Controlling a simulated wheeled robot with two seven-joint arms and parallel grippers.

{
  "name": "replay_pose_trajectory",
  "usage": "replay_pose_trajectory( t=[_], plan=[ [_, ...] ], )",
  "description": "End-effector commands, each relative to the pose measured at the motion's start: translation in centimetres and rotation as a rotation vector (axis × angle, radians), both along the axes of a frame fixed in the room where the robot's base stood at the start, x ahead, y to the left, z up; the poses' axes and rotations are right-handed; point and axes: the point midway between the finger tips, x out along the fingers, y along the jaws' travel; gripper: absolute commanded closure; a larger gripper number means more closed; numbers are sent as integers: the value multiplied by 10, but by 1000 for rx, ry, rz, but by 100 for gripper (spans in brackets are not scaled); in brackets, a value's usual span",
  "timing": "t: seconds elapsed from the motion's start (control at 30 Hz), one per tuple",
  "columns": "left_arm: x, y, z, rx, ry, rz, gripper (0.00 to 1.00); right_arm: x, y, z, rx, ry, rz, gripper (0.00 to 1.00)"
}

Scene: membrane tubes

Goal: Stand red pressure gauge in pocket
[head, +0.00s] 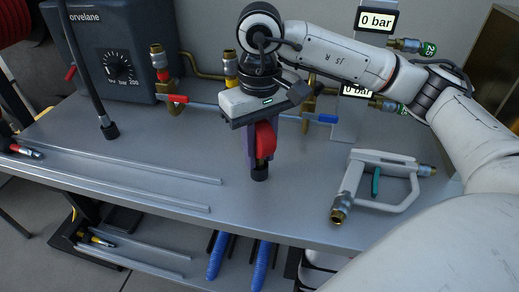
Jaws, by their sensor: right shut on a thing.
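The red pressure gauge (265,142) is in my right gripper (258,130), which points down over the middle of the grey bench. The gripper is shut on it. The gauge looks roughly upright, with a dark cylindrical end (260,173) at the bottom. Purple parts (251,148) show beside the gauge; I cannot tell what they belong to. I cannot tell whether the dark end touches the bench top. I cannot make out a pocket for the gauge. My left gripper is not in view.
A white frame with brass fittings (347,188) lies right on the bench (290,205). A dark box with a dial (115,62) stands back left. A dark hose (98,105) hangs before it. Clear rods (150,165) lie front left. Valves with red (172,98) and blue handles are behind.

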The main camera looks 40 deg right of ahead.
Motion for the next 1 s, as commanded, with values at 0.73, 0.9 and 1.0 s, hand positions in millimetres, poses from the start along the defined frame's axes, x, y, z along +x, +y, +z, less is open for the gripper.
replay_pose_trajectory(
  t=[0.73,0.9,1.0],
  plan=[
    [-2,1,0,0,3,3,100,1,1,40,3,-5,0,56],
    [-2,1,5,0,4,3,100,1,1,81,1,-6,0,56],
    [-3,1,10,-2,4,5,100,1,0,99,-1,-4,0,56]
  ],
)
